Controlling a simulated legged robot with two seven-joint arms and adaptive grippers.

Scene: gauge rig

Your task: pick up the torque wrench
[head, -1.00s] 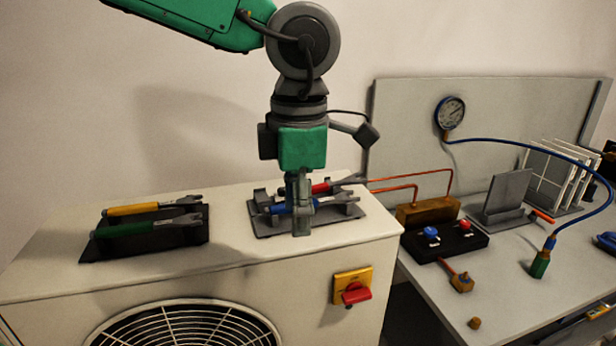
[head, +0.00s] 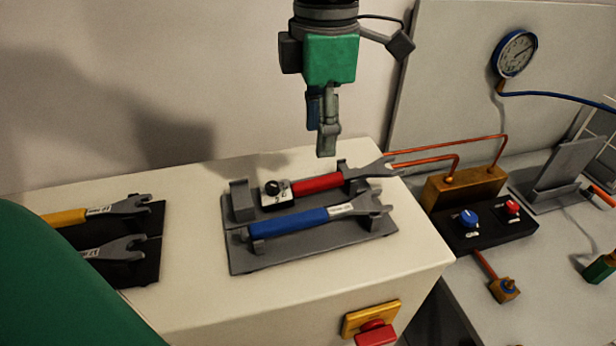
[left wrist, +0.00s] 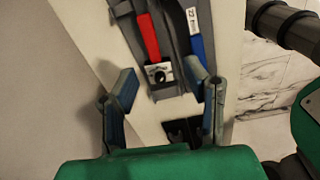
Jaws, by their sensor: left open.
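The torque wrench, which looks to be the red-handled one (head: 317,185), lies in a grey holder (head: 240,258). It has a small white box with a black knob at its left end and an open jaw at its right. It also shows in the left wrist view (left wrist: 148,38). My left gripper (head: 326,148) is above and behind the holder in the head view, fingers down, empty. In the left wrist view its fingers (left wrist: 162,82) are spread apart, with the knob box between and beyond their tips. My right gripper is not seen.
A blue-handled wrench (head: 288,221) lies in front of the red one in the same holder. A black holder (head: 140,273) with yellow- and green-handled wrenches is at left. A red switch (head: 375,333) is on the cabinet front. Copper pipes and a gauge (head: 515,53) stand at right.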

